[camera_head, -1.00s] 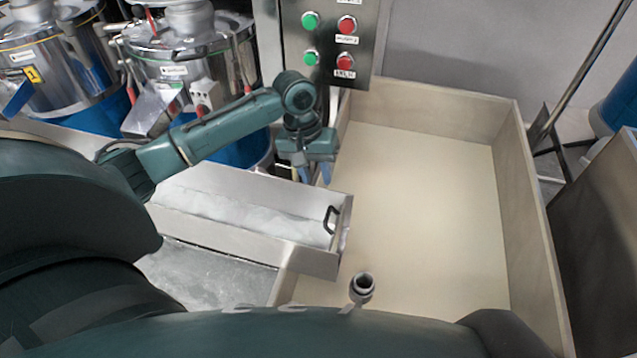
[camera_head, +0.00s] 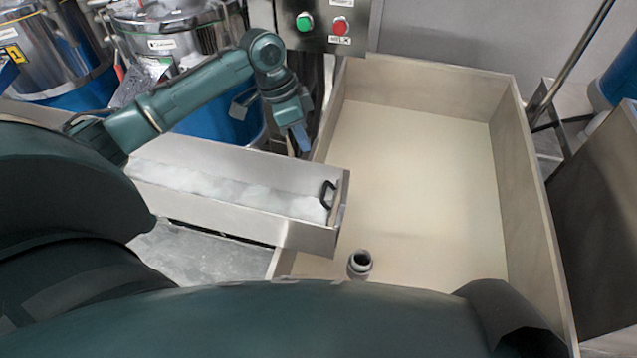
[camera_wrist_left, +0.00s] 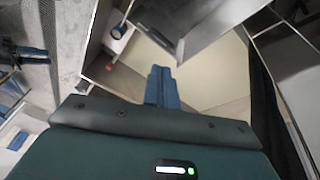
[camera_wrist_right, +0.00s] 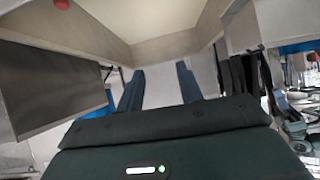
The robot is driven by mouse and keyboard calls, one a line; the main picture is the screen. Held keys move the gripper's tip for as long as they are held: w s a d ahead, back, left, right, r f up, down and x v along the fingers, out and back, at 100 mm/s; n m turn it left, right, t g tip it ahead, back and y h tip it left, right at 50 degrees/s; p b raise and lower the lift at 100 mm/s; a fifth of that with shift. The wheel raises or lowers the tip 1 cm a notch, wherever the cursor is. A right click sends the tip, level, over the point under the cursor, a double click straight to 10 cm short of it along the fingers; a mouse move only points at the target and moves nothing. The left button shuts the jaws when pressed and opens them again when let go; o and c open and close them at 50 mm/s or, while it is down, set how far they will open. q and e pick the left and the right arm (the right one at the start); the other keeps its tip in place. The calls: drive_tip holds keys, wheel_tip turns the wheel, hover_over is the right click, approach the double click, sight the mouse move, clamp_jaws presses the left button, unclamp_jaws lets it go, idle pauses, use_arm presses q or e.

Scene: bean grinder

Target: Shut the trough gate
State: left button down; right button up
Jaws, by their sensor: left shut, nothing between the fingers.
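The metal trough (camera_head: 290,232) holds a pale whitish material and its right end reaches over the large tan bin. At that end stands a gate plate (camera_head: 340,205) with a black handle (camera_head: 327,195). I cannot tell clearly how far the gate is open. My left gripper (camera_head: 301,140) hangs above and behind the trough's right end, apart from the handle, fingers pointing down. In the left wrist view its blue fingers (camera_wrist_left: 162,85) are together and empty. My right gripper shows only in its own wrist view (camera_wrist_right: 160,88), fingers apart with nothing between them.
A panel with green and red buttons (camera_head: 322,25) rises behind. Steel drums with blue bases (camera_head: 215,120) stand behind the trough.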

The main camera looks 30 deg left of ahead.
use_arm(q)
drive_tip(key=m, duration=0.5)
approach(324, 190)
drive_tip(key=x, duration=0.5)
drive_tip(key=shift+x, duration=0.85)
use_arm(e)
drive_tip(key=shift+w, duration=0.1)
use_arm(q)
drive_tip(key=shift+f, duration=0.1)
wheel_tip(324, 190, down, 3)
drive_tip(key=shift+s+r+b, duration=0.1)
drive_tip(key=shift+s+b, duration=0.1)
drive_tip(key=shift+b, duration=0.7)
use_arm(e)
drive_tip(key=shift+w+a+r, duration=0.1)
drive_tip(key=shift+a+r, duration=0.05)
drive_tip(key=shift+a, duration=0.25)
